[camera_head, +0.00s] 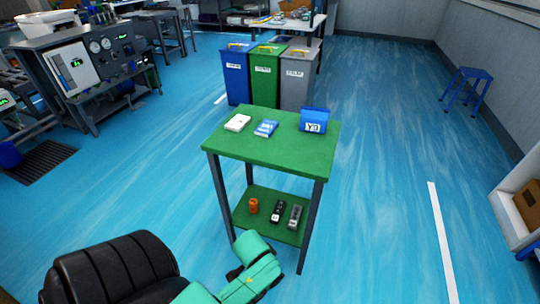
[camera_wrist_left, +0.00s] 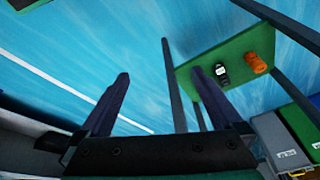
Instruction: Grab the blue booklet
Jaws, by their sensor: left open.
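The blue booklet (camera_head: 266,128) lies flat on the green top of the small table (camera_head: 270,158), between a white booklet (camera_head: 237,122) and a blue box (camera_head: 314,115) marked "YD". The booklet is not visible in the left wrist view. My left gripper (camera_wrist_left: 160,88) is open with nothing between its two dark fingers. In the head view, my teal left arm is low in front of the table, below and apart from the booklet. My right gripper is not in view.
The table's lower shelf (camera_head: 242,222) holds an orange cylinder (camera_head: 253,206), a black item (camera_head: 277,211) and a grey item (camera_head: 295,216). Blue (camera_head: 236,80), green (camera_head: 266,82) and grey (camera_head: 298,85) bins stand behind.

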